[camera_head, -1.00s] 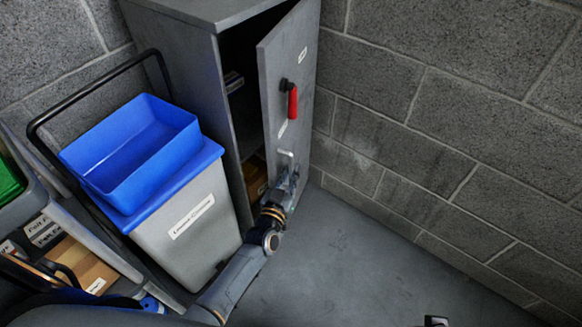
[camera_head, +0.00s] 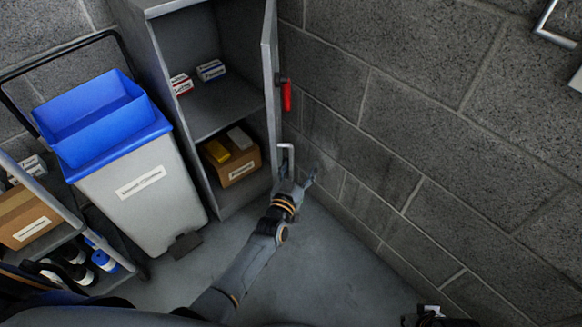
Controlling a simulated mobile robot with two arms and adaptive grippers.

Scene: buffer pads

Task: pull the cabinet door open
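The grey cabinet (camera_head: 168,55) stands against the wall at upper middle. Its door (camera_head: 270,75) stands wide open and is seen almost edge-on. A red-grip handle (camera_head: 286,96) and, lower, a pale metal pull handle (camera_head: 288,152) stick out from the door's outer face. My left gripper (camera_head: 298,173) is just below the pull handle, with its fingers spread apart. One finger is close to the handle's lower end; I cannot tell if they touch. My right gripper (camera_head: 430,314) shows only in part at the bottom edge, and its fingers cannot be made out.
Inside the cabinet are small boxes (camera_head: 211,70) on a shelf and a cardboard box (camera_head: 238,166) below. A grey bin (camera_head: 150,205) with a blue tub (camera_head: 88,115) stands left. A block wall (camera_head: 420,130) is close on the right. The floor (camera_head: 330,265) in front is clear.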

